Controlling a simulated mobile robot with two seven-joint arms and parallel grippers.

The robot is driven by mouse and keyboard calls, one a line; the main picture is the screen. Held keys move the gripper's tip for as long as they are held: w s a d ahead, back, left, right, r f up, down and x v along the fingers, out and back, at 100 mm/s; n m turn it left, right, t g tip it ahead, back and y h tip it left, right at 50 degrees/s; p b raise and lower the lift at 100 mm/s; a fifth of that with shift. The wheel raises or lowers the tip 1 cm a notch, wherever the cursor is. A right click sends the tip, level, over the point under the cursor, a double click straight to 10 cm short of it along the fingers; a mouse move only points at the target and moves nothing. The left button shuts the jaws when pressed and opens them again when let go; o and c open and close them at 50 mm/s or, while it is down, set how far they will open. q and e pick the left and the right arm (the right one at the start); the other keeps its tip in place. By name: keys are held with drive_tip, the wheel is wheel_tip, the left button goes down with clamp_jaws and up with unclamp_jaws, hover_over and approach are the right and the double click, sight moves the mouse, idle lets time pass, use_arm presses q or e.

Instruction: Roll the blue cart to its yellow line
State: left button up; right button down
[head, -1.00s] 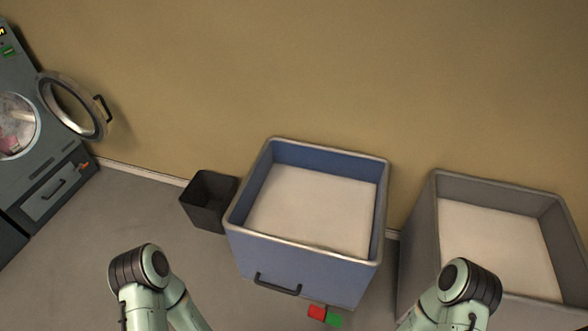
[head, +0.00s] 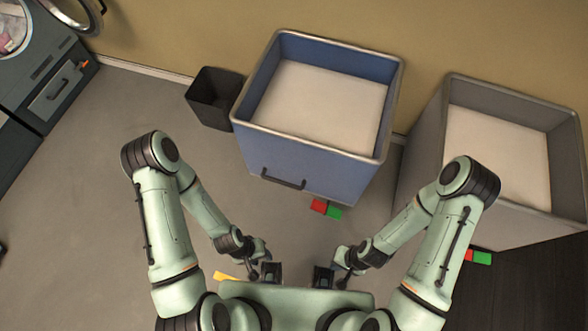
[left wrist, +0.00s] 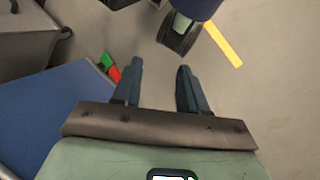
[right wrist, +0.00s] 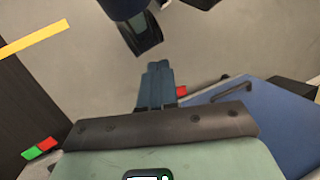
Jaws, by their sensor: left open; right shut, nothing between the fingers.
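The blue cart (head: 318,160), an open bin with a pale inside, stands near the wall; its dark handle (head: 283,180) faces me. Its blue side also shows in the left wrist view (left wrist: 60,120) and right wrist view (right wrist: 260,120). A yellow line (head: 226,276) lies on the floor, partly hidden by my body; yellow strips show in the left wrist view (left wrist: 222,45) and right wrist view (right wrist: 35,38). My left gripper (head: 268,272) is open and empty, apart from the cart, its fingers spread (left wrist: 160,72). My right gripper (head: 323,276) is shut and empty (right wrist: 158,68), also apart from it.
A red and green block pair (head: 326,209) is at the cart's lower front edge. A grey cart (head: 425,150) stands to its right, with another red and green pair (head: 478,257). A dark bin (head: 212,100) is left of the blue cart.

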sight(284, 184)
use_arm(q)
drive_tip(key=shift+o, duration=0.4)
